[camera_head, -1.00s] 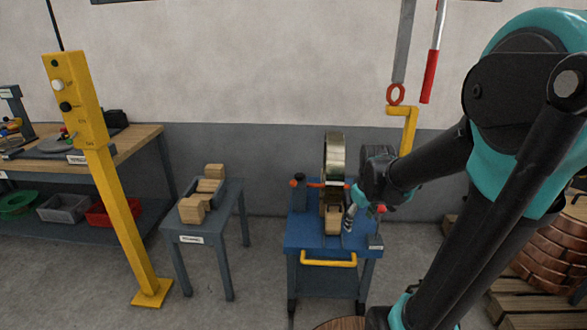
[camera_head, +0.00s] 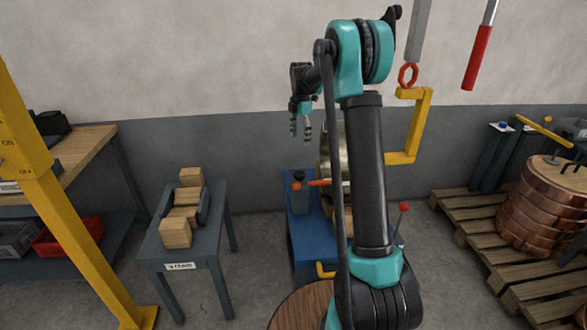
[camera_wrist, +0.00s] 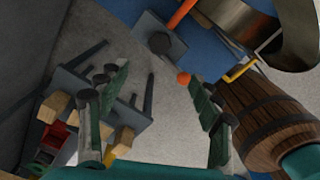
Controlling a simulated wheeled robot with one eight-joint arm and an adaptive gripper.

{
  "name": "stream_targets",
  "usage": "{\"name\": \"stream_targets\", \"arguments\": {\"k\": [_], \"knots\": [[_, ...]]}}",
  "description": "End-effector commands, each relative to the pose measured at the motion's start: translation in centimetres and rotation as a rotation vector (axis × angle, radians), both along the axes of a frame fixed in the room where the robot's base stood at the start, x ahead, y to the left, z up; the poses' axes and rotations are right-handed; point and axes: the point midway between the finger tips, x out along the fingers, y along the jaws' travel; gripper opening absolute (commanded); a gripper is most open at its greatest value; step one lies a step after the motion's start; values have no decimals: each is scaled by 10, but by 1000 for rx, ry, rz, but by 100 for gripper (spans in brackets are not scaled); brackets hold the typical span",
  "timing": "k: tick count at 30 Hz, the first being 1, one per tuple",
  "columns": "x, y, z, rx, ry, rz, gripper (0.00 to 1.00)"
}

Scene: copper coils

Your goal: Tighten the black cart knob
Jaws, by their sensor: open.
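The blue cart (camera_head: 312,245) stands in the middle of the head view, partly hidden behind my arm. A black knob (camera_head: 298,175) tops a grey post at its left side; an orange-tipped bar (camera_head: 322,183) runs beside it. In the wrist view the black knob (camera_wrist: 160,43) shows beyond my fingertips, above centre, with the orange ball end (camera_wrist: 183,78) close to it. My gripper (camera_head: 301,130) points down, above the knob in the picture and apart from it. Its two fingers are spread with nothing between them, as the wrist view (camera_wrist: 158,80) also shows.
A shiny metal coil (camera_head: 326,168) on the cart is mostly hidden by my arm. A small grey table (camera_head: 165,252) with wooden blocks stands left. A yellow hook (camera_head: 421,115) hangs right of my arm. A wooden barrel (camera_wrist: 255,110) is at right in the wrist view.

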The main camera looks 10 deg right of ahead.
Motion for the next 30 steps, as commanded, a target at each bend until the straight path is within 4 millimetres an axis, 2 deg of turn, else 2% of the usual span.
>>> {"name": "stream_targets", "arguments": {"k": [5,21,30], "knots": [[1,0,-18,0,1,4,65],[0,0,-123,0,0,2,65],[0,0,-164,0,0,2,65]]}}
